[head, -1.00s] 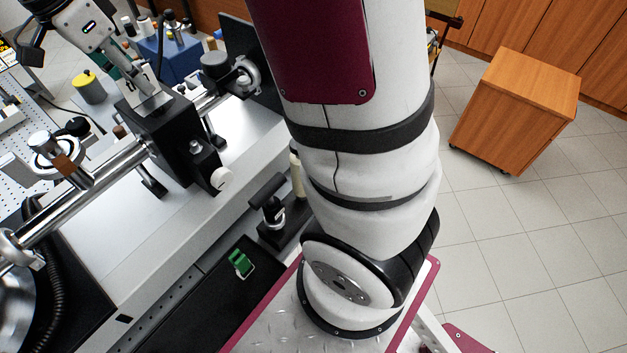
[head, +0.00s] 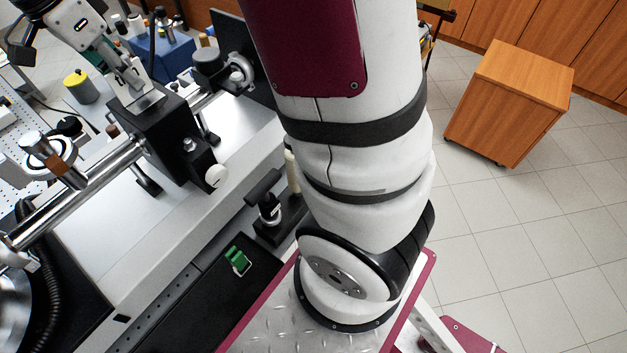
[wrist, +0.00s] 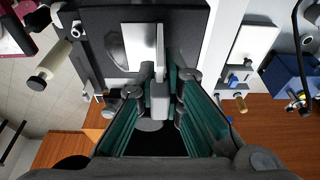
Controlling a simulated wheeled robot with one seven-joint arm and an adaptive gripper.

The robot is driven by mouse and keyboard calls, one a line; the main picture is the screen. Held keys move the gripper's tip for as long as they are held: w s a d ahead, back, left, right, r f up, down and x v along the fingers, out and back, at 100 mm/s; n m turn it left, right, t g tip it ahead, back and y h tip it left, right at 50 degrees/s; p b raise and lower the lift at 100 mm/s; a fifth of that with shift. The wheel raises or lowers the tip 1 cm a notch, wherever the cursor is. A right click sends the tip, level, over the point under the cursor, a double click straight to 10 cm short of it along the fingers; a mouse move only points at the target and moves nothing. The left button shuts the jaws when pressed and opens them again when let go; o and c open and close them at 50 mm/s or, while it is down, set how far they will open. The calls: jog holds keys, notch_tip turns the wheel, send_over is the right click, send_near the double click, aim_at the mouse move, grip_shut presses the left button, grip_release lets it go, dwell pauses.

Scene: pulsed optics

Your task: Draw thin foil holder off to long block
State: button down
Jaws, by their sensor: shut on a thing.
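My gripper (head: 133,84) is at the upper left of the head view, just above a black block (head: 177,140) mounted by a rail. In the wrist view, the green-lined fingers of my gripper (wrist: 161,88) are shut on a thin grey upright piece, the foil holder (wrist: 160,98). A bright metal plate (wrist: 139,47) lies at the block's top, beside the holder; it also shows in the head view (head: 147,103). Whether the holder touches the block is unclear. I cannot tell which thing is the long block.
A polished rail (head: 85,185) with a ring mount runs left of the block. A yellow-topped grey pot (head: 80,86) and a blue box (head: 165,55) stand behind. A wooden cabinet (head: 508,105) stands on the open tiled floor at right.

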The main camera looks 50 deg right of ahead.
jog(key=shift+r+p, duration=1.05)
jog(key=shift+r, duration=2.1)
jog(key=shift+s, duration=0.1)
